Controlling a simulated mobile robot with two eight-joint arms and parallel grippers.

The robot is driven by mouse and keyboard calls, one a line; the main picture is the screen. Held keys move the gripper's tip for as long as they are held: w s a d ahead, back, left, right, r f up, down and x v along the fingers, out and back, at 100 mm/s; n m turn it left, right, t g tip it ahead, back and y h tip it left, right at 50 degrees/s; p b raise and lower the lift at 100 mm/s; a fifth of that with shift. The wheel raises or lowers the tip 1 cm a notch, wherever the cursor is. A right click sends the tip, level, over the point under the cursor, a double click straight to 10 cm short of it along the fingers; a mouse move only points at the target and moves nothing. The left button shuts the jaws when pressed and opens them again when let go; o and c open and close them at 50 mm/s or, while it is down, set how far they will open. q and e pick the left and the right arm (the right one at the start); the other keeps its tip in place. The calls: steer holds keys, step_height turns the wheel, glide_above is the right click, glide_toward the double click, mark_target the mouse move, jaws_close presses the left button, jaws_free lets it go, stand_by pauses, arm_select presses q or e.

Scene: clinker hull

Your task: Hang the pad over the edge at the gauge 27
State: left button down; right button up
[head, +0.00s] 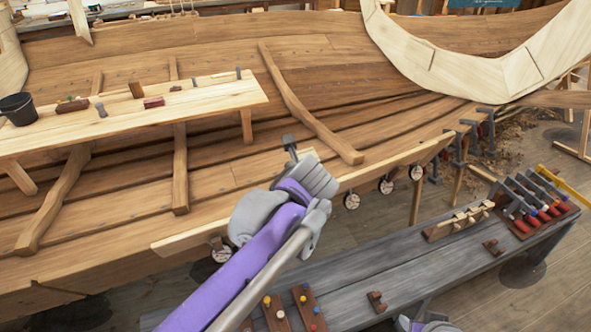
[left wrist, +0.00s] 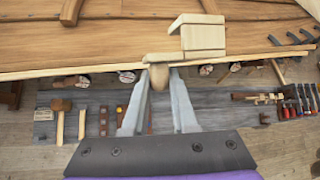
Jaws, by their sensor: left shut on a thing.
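The pad (left wrist: 204,38) is a pale, angular, bent piece in the left wrist view. It lies just beyond my left gripper (left wrist: 159,85). The jaws are shut on a tan, rounded knob-like part (left wrist: 158,60), which looks like part of the pad. The pad is in front of the hull's plank edge (left wrist: 110,69); I cannot tell whether it touches it. In the head view my left gripper (head: 318,180) is over the edge and largely hides the pad. Round gauges (head: 351,201) hang below the edge; their numbers are too small to read. My right gripper (head: 425,325) barely shows at the bottom.
A grey bench (head: 350,265) runs below the hull, with a tool rack (head: 535,205) at right and pegged blocks (head: 311,308) in front. Dark clamps (head: 460,145) grip the edge further right. A plank table (head: 200,100) with a black bucket (head: 18,108) stands at left.

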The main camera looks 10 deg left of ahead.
arm_select(q)
steer(key=w+a+f+b, duration=0.1)
steer(key=w+f+b, duration=0.1)
steer(key=f, duration=0.7)
steer(key=w+a+f+b, duration=0.1)
steer(key=f+b, duration=0.3)
steer(key=f, duration=0.5)
steer(key=shift+w+a+b, duration=0.35)
steer(key=shift+a+b, duration=0.05)
steer(key=shift+a, duration=0.15)
arm_select(e)
steer(key=s+f, duration=0.4)
steer(key=f, duration=0.6)
steer(key=shift+s+g, duration=0.35)
steer(key=shift+g, duration=0.05)
arm_select(q)
steer(key=shift+f, duration=0.2)
arm_select(e)
steer(key=shift+f, duration=0.15)
arm_select(q)
steer(key=c, duration=0.6)
jaws_free()
steer(key=shift+w, duration=0.1)
steer(key=v, duration=1.1)
steer(key=shift+a, duration=0.1)
arm_select(e)
steer(key=shift+r, duration=0.4)
arm_select(q)
steer(key=shift+f, duration=0.1)
